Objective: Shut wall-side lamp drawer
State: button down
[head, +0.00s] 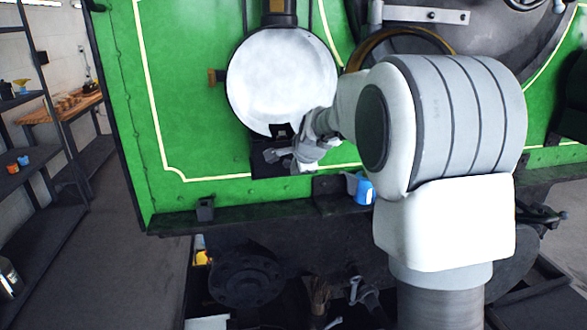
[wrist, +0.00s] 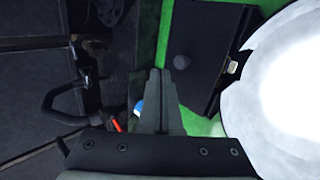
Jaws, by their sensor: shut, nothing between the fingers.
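The lamp drawer (head: 264,162) is a black box under a large round white lamp (head: 280,75) on the green tram front. In the wrist view, the drawer (wrist: 212,40) is a dark panel with a round knob (wrist: 181,62), beside the bright lamp face (wrist: 295,85). I cannot tell how far it stands out. My gripper (head: 276,154) is in front of the drawer and hides part of it. In the wrist view, my gripper's fingers (wrist: 156,72) are together and empty, their tips close to the knob. Whether they touch the drawer is unclear.
A blue mug (head: 365,189) sits on the tram's ledge below my arm. A dark buffer (head: 245,277) and tools lie lower down. Shelving (head: 30,160) and a wooden bench (head: 62,112) stand at the left, with open floor (head: 120,250) between them and the tram.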

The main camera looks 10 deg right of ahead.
jog(key=v, duration=0.9)
jog(key=s+a+n+g, duration=0.2)
jog(key=s+n, duration=0.6)
jog(key=s, duration=0.9)
jog(key=s+f+n, duration=0.2)
jog(key=s+n, duration=0.2)
jog(key=s, duration=0.4)
jog(key=s+f+n+g, duration=0.1)
jog(key=s+f+n, duration=0.2)
jog(key=s+n, duration=0.2)
jog(key=shift+s+f+g+h, duration=0.25)
jog(key=shift+s+g+h, duration=0.05)
jog(key=shift+s, duration=1.45)
